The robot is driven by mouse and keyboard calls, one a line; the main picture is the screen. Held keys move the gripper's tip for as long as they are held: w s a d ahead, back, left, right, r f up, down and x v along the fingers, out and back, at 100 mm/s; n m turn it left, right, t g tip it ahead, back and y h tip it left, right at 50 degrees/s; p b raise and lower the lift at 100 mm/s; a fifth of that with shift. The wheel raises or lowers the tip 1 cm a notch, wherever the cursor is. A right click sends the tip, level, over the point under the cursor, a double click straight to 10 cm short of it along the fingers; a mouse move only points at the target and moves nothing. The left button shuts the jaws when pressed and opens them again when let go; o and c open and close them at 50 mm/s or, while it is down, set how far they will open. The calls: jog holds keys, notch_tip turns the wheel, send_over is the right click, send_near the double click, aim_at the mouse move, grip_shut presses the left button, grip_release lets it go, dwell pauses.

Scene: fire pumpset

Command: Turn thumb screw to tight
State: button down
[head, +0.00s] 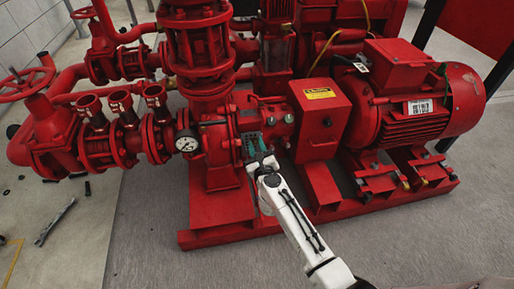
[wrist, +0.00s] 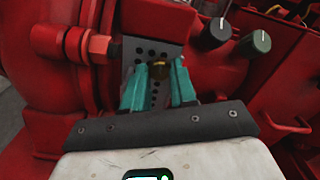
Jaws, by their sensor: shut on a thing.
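The fingertips hide the sides of the screw. In the head view my gripper (head: 262,160) reaches the pump casing from the front, and the screw is too small to make out there.
Two dark knobs (wrist: 239,36) stick out to the right of the plate. A red bolt (wrist: 84,45) projects at the left. In the head view a pressure gauge (head: 187,141) is left of my gripper, and a red motor (head: 425,105) is at the right. Open floor (head: 140,230) lies in front.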

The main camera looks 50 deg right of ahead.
jog(key=shift+f+m, duration=0.15)
jog(key=shift+m, duration=0.45)
jog(key=c, duration=0.9)
grip_release()
